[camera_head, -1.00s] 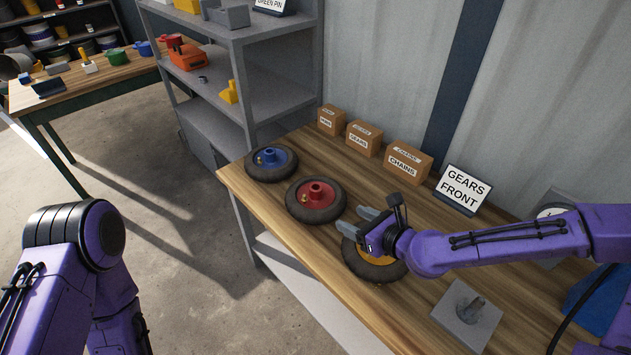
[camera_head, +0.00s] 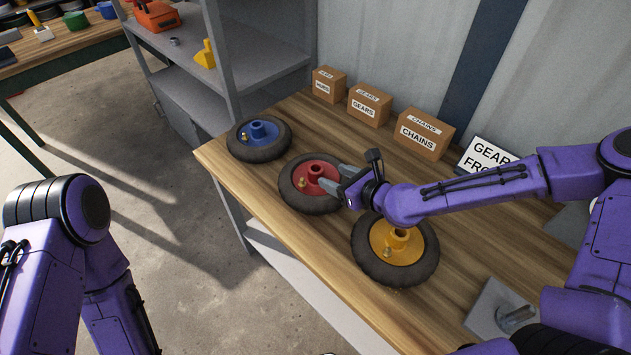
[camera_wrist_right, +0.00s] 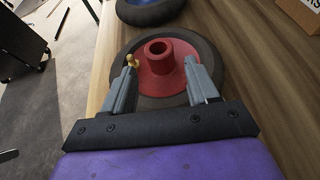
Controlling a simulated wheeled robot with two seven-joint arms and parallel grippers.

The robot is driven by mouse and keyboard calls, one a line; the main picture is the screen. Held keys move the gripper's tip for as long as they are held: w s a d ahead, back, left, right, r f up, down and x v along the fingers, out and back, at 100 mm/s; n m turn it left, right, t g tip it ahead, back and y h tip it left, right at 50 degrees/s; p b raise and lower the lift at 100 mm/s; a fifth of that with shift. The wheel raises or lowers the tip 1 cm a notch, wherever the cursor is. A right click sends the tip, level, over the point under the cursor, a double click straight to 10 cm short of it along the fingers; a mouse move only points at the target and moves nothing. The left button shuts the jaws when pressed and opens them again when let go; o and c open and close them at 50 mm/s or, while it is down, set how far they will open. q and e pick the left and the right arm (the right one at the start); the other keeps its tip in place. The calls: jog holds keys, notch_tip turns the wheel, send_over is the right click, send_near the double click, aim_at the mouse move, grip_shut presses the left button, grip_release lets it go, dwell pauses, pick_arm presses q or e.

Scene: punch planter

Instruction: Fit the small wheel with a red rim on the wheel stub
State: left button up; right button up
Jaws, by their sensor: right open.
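The small wheel with a red rim (camera_head: 299,182) lies flat on the wooden table, between a blue-rimmed and a yellow-rimmed wheel. In the right wrist view its red hub (camera_wrist_right: 159,54) stands up just ahead of the fingers. My right gripper (camera_head: 336,178) is open above the red wheel's right side; its fingertips (camera_wrist_right: 160,72) lie either side of the hub and do not close on it. The wheel stub (camera_head: 515,317) rises from a grey plate (camera_head: 487,305) at the table's near right. My left arm shows at the left, but its gripper is out of view.
The blue-rimmed wheel (camera_head: 259,137) lies to the left and the yellow-rimmed wheel (camera_head: 395,248) to the right, close to my arm. A grey shelf (camera_head: 240,60) stands at the back left.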

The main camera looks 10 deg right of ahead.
aim_at(320, 171)
jog(key=shift+x, duration=1)
jog(key=p+x, duration=0.1)
jog(key=x, duration=0.4)
jog(key=shift+s+a, duration=0.1)
jog(key=shift+s, duration=0.1)
grip_shut()
jog(key=shift+r, duration=0.2)
